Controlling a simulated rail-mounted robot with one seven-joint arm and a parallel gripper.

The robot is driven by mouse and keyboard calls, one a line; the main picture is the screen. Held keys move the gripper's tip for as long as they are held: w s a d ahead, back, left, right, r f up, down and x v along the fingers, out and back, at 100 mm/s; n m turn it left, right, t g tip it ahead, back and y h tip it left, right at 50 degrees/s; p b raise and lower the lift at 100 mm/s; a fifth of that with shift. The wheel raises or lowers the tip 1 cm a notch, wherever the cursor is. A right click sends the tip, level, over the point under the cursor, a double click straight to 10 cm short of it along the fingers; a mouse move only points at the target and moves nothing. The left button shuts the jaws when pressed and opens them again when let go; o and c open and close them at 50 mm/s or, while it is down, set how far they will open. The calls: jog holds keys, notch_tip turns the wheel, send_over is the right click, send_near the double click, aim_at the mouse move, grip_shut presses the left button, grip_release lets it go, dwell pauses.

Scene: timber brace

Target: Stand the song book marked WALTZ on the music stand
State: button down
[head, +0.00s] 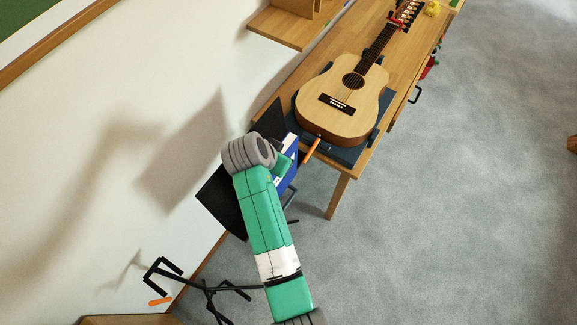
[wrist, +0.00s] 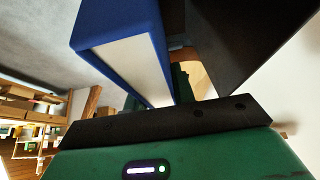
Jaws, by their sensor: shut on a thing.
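A blue book with white page edges (head: 290,178) shows beside my arm's end in the head view. It fills the upper middle of the wrist view (wrist: 120,35). Its title cannot be read, so I cannot tell if it says WALTZ. My gripper (wrist: 190,88) is shut on the book; my wrist hides the jaws in the head view. The black music stand's desk (head: 222,205) is behind my arm, partly covered by it. A dark panel, likely this desk, stands close beside the book in the wrist view (wrist: 235,40). I cannot tell if they touch.
A guitar (head: 345,100) lies on a dark blue mat on the wooden bench (head: 338,192), just right of the stand. An orange stick (head: 312,150) juts out near it. A black stand frame (head: 165,268) is at lower left by the wall. Grey floor (head: 430,220) is clear at right.

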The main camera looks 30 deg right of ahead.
jog(key=shift+w+a+f+b, duration=0.4)
jog(key=shift+w+f+b, duration=0.35)
jog(key=shift+b, duration=0.25)
jog(key=shift+w+a+f+b, duration=0.4)
jog(key=shift+w+f+b, duration=0.25)
jog(key=shift+f+b, duration=0.3)
jog(key=shift+r, duration=0.1)
jog(key=c, duration=1.1)
grip_release()
jog(key=v, duration=0.7)
jog(key=shift+s+a+r, duration=0.15)
jog(key=shift+s+r, duration=0.05)
jog(key=shift+r, duration=0.15)
